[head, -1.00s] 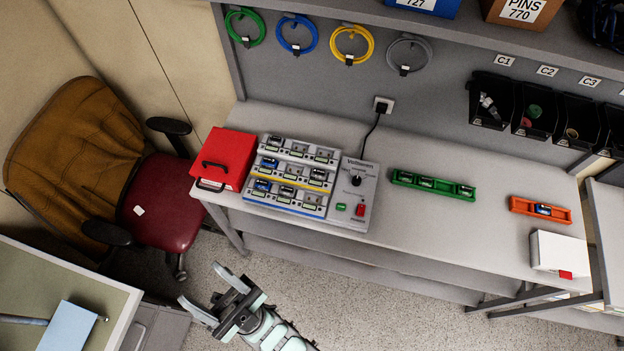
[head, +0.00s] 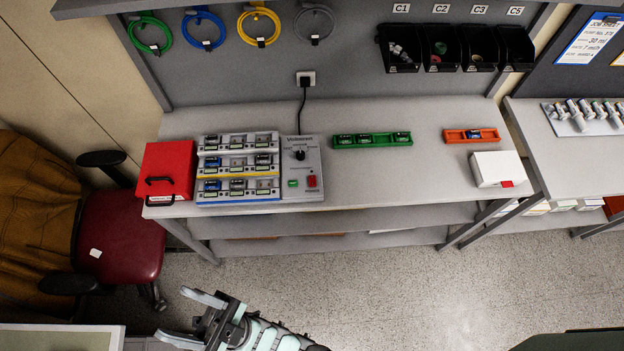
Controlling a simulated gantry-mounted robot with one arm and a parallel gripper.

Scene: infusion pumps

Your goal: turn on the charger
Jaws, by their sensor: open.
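The charger (head: 305,150) stands on the workbench, left of its middle. Its panel has a black knob (head: 300,155), a green button (head: 293,183) and a red switch (head: 312,181). Rows of bays (head: 238,167) adjoin the panel on its left, with several dark or blue battery-like items in them. A black cord runs from the charger up to a wall socket (head: 305,79). My gripper (head: 190,318) is open and empty, over the floor in front of the bench, well below and left of the charger and apart from it.
A red box (head: 167,171) stands left of the charger. To its right are a green tray (head: 372,140), an orange tray (head: 471,135) and a white box (head: 498,168). A red chair (head: 120,235) is at left.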

